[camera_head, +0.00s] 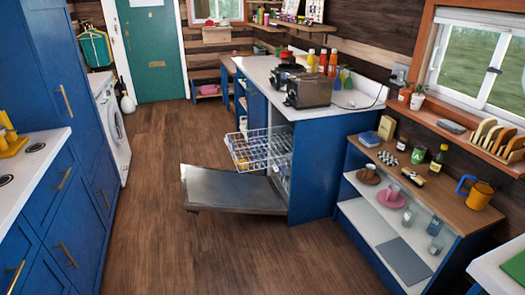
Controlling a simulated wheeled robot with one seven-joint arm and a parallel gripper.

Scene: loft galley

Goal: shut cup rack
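The cup rack (262,158), a white wire basket, is pulled out of the dishwasher in the blue counter unit. It hangs above the dishwasher's open door (230,188), which is folded down flat and juts left into the aisle. A few small items seem to be in or beside the rack, too small to make out. Part of the lower inside of the dishwasher shows at the cabinet's edge. My gripper is not in view.
The wooden floor (160,245) in front is clear. Blue cabinets (75,225) line the left. A low open shelf unit (400,225) with cups and bottles stands at right. A toaster (309,90) sits on the counter (350,104) above the dishwasher.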

